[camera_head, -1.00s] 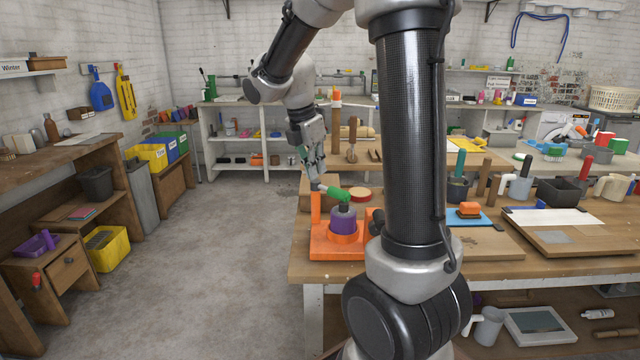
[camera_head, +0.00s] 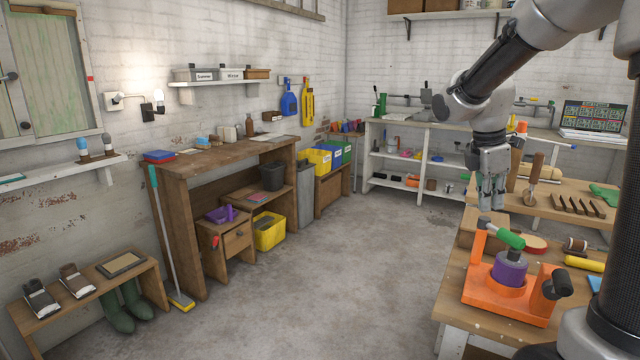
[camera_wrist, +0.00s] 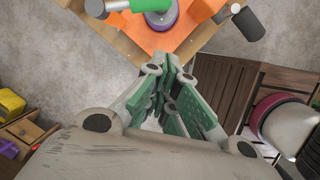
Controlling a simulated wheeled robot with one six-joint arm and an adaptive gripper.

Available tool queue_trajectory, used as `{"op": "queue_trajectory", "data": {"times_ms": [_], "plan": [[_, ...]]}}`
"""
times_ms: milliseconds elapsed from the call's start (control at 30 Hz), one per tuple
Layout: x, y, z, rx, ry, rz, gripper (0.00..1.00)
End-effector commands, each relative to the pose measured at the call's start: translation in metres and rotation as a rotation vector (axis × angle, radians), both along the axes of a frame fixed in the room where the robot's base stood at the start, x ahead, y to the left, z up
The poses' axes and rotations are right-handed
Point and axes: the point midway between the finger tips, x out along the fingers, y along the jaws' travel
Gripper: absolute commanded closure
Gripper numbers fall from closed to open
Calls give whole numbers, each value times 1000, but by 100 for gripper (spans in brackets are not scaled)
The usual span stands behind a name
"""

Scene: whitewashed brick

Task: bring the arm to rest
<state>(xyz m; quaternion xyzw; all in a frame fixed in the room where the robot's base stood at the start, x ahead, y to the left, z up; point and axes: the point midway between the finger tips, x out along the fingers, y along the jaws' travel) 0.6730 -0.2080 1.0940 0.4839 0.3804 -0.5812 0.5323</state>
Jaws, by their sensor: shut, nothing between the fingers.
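My arm reaches in from the upper right of the head view and hangs down at the elbow. My gripper (camera_head: 490,206) points downward with its fingers together and nothing between them. It is above and behind the orange fixture (camera_head: 478,288), apart from it. The fixture holds a purple round piece (camera_head: 510,268) with a green-handled part (camera_head: 508,238) lying across its top. In the wrist view my gripper (camera_wrist: 172,72) shows its green finger pads close together, with the orange fixture (camera_wrist: 165,38) beyond the fingertips.
A rear table (camera_head: 545,203) bears a slotted wooden rack. Open concrete floor (camera_head: 340,270) lies left of the bench, before wooden shelves (camera_head: 190,225).

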Motion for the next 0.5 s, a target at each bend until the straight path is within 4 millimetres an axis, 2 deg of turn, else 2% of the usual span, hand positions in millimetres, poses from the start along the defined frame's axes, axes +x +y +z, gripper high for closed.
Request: {"op": "queue_trajectory", "data": {"times_ms": [67, 167, 300, 400, 500], "plan": [[-15, 5, -13, 30, -18, -203, 100], [-43, 14, -17, 75, -77, -503, 100], [-98, 31, -8, 167, -187, -941, 100], [-138, 42, -2, 250, -258, -1195, 100], [-173, 52, 3, 338, -315, -1351, 100]]}}
